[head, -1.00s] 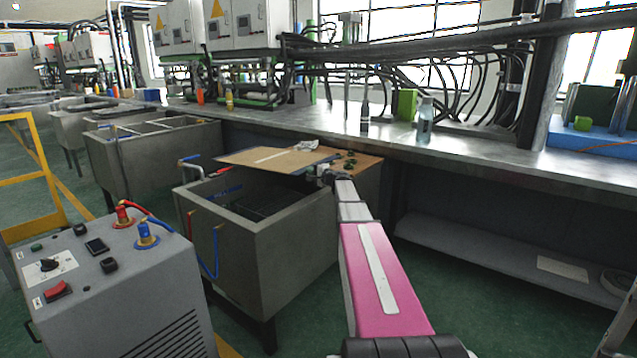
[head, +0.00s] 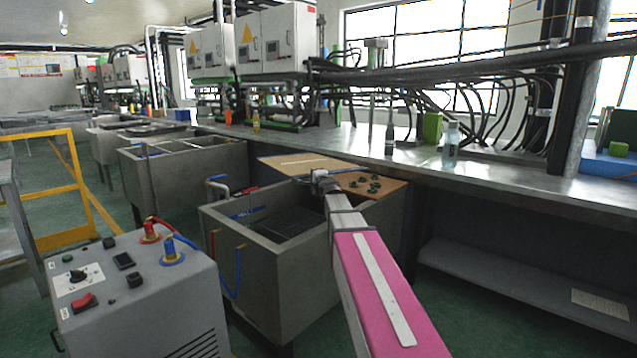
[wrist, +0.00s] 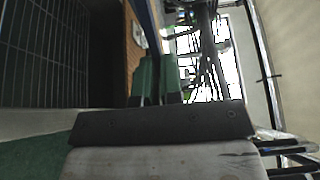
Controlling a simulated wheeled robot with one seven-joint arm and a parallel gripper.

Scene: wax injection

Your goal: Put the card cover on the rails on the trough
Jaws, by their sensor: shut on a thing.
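The card cover (head: 290,162) is a flat tan sheet with a pale strip, at the far right of the trough in the head view. My gripper (head: 318,180) is at its near edge, shut on it. The grey trough (head: 275,268) is open on top, with a dark grid inside. A blue bar (head: 247,213) shows along its far left inside; I cannot tell if it is a rail. In the wrist view, my gripper's fingers (wrist: 153,99) point away beside the grid. The sheet is not clear there, and its grip point is hidden in the head view.
A wooden board (head: 390,188) with several small green pieces lies right of the trough. A long bench (head: 500,170) with bottles runs behind. A grey control box (head: 150,300) with red and blue hoses stands at the front left.

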